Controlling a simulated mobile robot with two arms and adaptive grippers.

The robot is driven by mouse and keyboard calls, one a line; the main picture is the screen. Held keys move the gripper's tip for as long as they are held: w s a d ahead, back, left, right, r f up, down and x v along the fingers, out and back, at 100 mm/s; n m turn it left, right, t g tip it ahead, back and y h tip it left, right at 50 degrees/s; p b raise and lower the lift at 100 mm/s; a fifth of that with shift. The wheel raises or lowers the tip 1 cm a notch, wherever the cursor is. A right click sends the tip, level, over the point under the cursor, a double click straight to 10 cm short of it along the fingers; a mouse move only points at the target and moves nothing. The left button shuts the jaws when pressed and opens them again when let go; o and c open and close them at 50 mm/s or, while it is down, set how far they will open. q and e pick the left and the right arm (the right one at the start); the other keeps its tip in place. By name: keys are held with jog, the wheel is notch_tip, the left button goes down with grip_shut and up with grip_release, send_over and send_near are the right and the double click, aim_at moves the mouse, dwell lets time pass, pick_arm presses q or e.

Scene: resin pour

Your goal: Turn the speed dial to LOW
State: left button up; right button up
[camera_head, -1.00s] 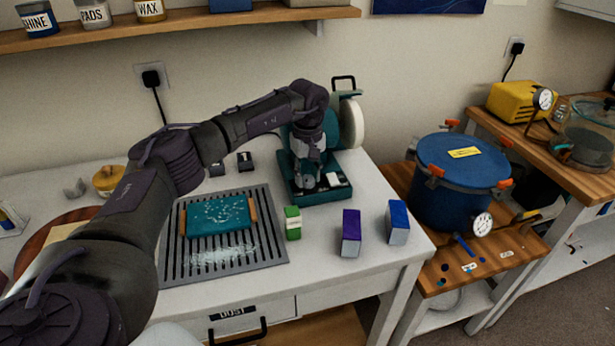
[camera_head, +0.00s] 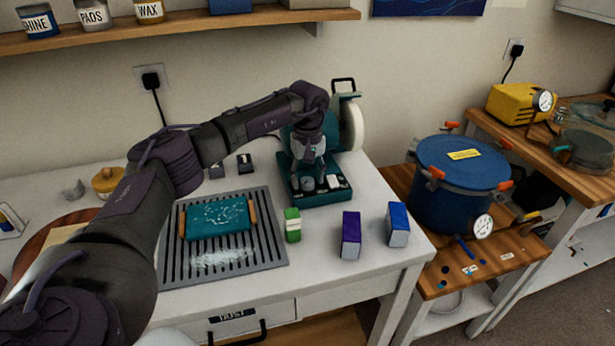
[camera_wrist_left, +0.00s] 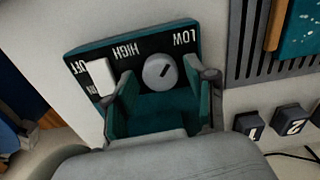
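The teal polishing machine (camera_head: 318,190) stands at the back right of the white bench. Its speed dial (camera_wrist_left: 160,72) is a round grey knob on the dark panel, and it also shows in the head view (camera_head: 308,184). In the wrist view its short dark mark slants up and right, toward the LOW label (camera_wrist_left: 185,38) rather than the HIGH label (camera_wrist_left: 127,50). The labels appear upside down. My left gripper (camera_head: 312,168) is above the panel, fingers apart and empty, with the dial beyond and between the fingertips. My right gripper is not in view.
A white OFF/ON switch (camera_wrist_left: 101,77) sits beside the dial. The white wheel (camera_head: 352,124) is just behind. A grille with a teal block (camera_head: 218,218) lies to the left, and green (camera_head: 292,224), purple (camera_head: 351,234) and blue (camera_head: 397,223) boxes stand in front.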

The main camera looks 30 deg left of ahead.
aim_at(308, 180)
pick_arm(q)
jog(key=shift+r, duration=0.1)
notch_tip(308, 180, up, 12)
dwell(0.6)
dwell(0.5)
